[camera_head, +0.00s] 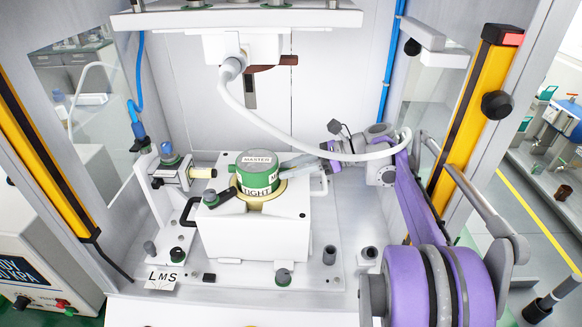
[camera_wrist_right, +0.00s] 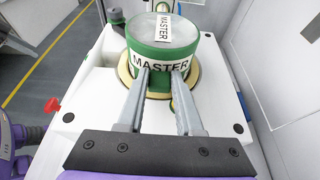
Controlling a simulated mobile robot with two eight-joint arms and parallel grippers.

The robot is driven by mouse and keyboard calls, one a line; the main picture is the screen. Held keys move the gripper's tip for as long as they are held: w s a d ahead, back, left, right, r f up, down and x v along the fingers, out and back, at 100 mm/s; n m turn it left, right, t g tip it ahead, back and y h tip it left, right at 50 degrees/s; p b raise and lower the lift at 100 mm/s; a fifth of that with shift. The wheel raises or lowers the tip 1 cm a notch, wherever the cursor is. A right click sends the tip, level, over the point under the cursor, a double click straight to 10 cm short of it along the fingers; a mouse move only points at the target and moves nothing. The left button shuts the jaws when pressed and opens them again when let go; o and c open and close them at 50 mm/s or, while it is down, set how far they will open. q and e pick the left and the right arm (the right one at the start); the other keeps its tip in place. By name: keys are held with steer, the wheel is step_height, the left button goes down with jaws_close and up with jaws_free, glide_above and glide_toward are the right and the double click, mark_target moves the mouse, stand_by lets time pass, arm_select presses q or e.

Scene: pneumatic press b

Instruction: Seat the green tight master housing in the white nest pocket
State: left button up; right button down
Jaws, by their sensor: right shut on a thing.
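The green master housing (camera_head: 258,180), a cylinder with white MASTER and TIGHT labels, stands upright at the tan ring (camera_head: 273,203) on top of the white nest block (camera_head: 255,235). In the right wrist view the housing (camera_wrist_right: 160,52) also looks upright, with the ring (camera_wrist_right: 194,74) around its base. I cannot tell how deep it sits. My right gripper (camera_head: 284,166) reaches in from the right. Its fingertips (camera_wrist_right: 163,70) meet the near side of the housing and are shut on it. The pocket's inside is hidden by the housing. My left gripper is not in view.
A dark clamp lever (camera_head: 213,199) lies left of the housing. A side fixture (camera_head: 180,172) stands left of the nest block. A press head (camera_head: 247,50) with a grey hose hangs above. Yellow-and-black posts (camera_head: 480,105) frame the opening. Several small posts stand on the base plate.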

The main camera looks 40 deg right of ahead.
steer(key=shift+f, duration=0.4)
steer(key=shift+c, duration=2.4)
jaws_free()
steer(key=shift+s+a+r, duration=0.1)
step_height(320, 180, up, 10)
steer(key=shift+a, duration=0.1)
